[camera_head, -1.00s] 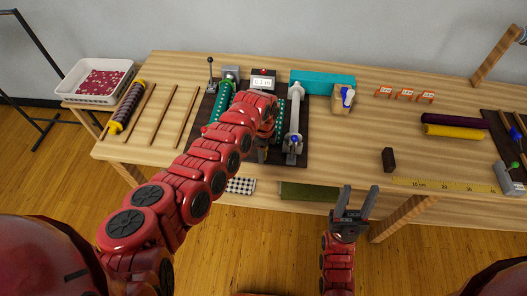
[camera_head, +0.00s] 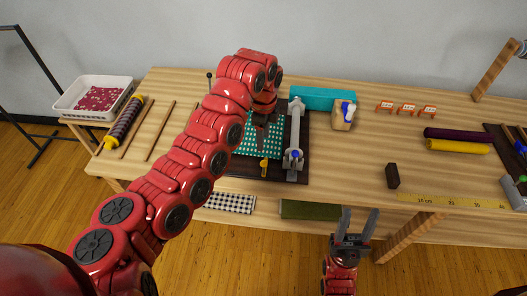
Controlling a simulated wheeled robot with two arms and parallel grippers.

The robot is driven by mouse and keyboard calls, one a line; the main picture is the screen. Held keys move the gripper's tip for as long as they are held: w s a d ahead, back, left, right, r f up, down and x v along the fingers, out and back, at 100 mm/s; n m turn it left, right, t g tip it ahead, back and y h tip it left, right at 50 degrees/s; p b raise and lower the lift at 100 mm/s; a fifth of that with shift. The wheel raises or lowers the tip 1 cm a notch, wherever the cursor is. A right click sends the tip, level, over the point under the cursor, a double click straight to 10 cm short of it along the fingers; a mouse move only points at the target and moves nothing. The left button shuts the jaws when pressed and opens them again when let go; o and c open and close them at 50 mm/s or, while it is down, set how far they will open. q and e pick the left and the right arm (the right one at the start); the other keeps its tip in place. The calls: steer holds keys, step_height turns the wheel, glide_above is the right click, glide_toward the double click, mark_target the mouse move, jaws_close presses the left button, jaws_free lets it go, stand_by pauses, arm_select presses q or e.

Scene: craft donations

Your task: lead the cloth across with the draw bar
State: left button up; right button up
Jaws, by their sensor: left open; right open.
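A green-and-white checked cloth (camera_head: 245,142) lies flat on a dark board (camera_head: 240,177) on the table. A long grey bar (camera_head: 295,130) with a blue knob (camera_head: 294,154) stands along the board's right side; I cannot tell if it is the draw bar. A small yellow piece (camera_head: 264,167) shows at the cloth's near edge. My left arm hides the board's left part. My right gripper (camera_head: 354,222) is open and empty in front of the table.
A teal box (camera_head: 323,98) and a wooden block with a blue-and-white item (camera_head: 343,116) stand behind. A dark block (camera_head: 392,176) and yellow tape measure (camera_head: 455,203) lie right. A white basket (camera_head: 72,110) is far left; purple (camera_head: 458,134) and yellow rolls (camera_head: 458,146) lie right.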

arm_select(q)
steer(key=shift+r, duration=0.8)
